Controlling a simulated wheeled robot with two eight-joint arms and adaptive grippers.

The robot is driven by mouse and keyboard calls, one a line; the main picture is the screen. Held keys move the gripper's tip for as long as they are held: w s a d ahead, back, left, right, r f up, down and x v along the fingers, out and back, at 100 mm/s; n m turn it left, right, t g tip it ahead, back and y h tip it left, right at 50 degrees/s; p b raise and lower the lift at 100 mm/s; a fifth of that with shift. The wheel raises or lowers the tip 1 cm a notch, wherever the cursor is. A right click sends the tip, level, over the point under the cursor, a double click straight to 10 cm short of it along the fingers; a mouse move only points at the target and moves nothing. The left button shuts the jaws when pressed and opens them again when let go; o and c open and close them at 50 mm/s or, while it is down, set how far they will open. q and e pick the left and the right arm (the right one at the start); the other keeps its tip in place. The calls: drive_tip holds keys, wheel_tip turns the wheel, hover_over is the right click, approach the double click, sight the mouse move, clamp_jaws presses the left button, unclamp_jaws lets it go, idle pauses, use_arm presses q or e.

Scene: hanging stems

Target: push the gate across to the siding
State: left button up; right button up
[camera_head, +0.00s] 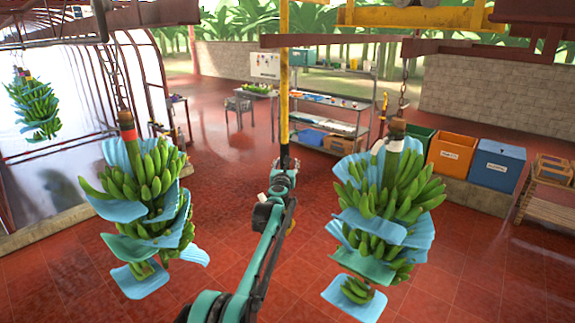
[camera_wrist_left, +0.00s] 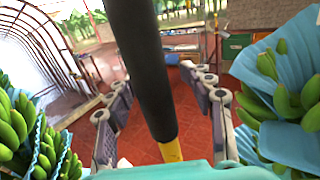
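A yellow upright pole (camera_head: 284,80) hangs down from the overhead rails in the middle of the head view; I take it for the gate's handle. Its lower end is hidden around my left gripper (camera_head: 284,170). In the left wrist view a thick black section of the pole (camera_wrist_left: 143,65), with a yellow end (camera_wrist_left: 171,150), crosses between the fingers. My left gripper is open, its fingers (camera_wrist_left: 163,120) apart on both sides of the pole with visible gaps. The siding cannot be clearly told apart among the overhead rails (camera_head: 355,43). My right gripper is not in view.
Banana bunches with blue sheets hang on chains left (camera_head: 150,200) and right (camera_head: 385,210) of my arm, close by. Another bunch (camera_head: 35,105) hangs far left. Behind stand a shelf rack (camera_head: 330,115), an orange bin (camera_head: 452,150) and a blue bin (camera_head: 497,163).

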use_arm(q)
drive_tip(key=s+a, duration=0.1)
drive_tip(key=s, duration=1.1)
drive_tip(key=shift+a, duration=0.2)
